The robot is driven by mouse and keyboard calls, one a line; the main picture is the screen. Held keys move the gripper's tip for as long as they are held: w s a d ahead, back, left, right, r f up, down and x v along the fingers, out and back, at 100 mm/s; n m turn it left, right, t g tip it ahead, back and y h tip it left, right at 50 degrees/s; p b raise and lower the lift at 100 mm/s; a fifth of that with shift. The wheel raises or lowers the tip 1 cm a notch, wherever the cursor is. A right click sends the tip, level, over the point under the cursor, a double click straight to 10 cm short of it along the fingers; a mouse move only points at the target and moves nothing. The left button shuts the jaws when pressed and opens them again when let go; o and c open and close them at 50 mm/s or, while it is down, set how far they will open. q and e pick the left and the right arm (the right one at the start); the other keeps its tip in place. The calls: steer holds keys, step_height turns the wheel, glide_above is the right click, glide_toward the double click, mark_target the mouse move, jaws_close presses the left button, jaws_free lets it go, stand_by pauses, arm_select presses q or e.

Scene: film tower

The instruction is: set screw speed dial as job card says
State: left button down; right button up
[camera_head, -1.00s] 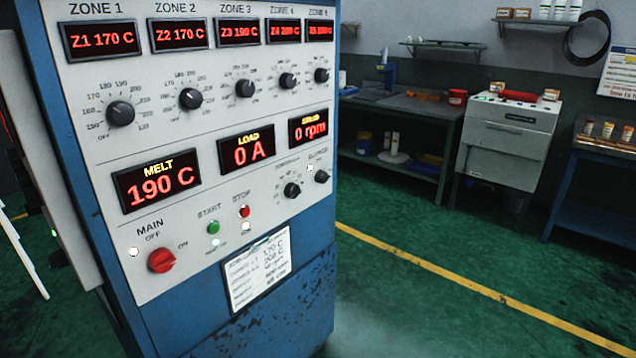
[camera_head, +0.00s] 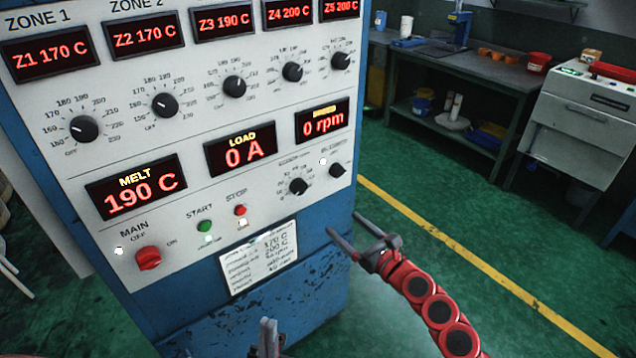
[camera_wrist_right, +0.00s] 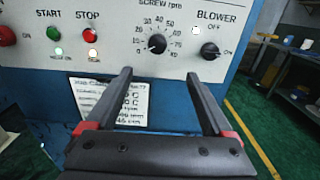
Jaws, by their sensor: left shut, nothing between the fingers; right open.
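The screw speed dial (camera_head: 298,186) is a black knob at the lower right of the panel, under the speed display (camera_head: 323,122) reading 0 rpm. In the right wrist view the dial (camera_wrist_right: 157,44), labelled SCREW rpm, stands ahead of and above the fingertips, untouched. The job card (camera_head: 258,261) is fixed on the cabinet below; its small text is only partly legible. My right gripper (camera_head: 342,225) is open and empty, right of the card; it also shows in the right wrist view (camera_wrist_right: 158,76). My left gripper (camera_head: 268,325) is shut and empty at the bottom edge.
The blower knob (camera_head: 337,170) sits right beside the dial. Start (camera_head: 204,227) and stop (camera_head: 240,210) buttons and the red main switch (camera_head: 148,258) are to the left. A workbench (camera_head: 450,80) stands behind. Green floor right of the cabinet is clear.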

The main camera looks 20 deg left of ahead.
glide_toward(301, 189)
steer(key=x, duration=0.7)
steer(key=shift+w+a, duration=0.1)
steer(key=shift+w, duration=0.1)
steer(key=shift+w+a, duration=0.25)
steer(key=shift+a, duration=0.2)
steer(key=c, duration=1.4)
steer(key=shift+o, duration=0.2)
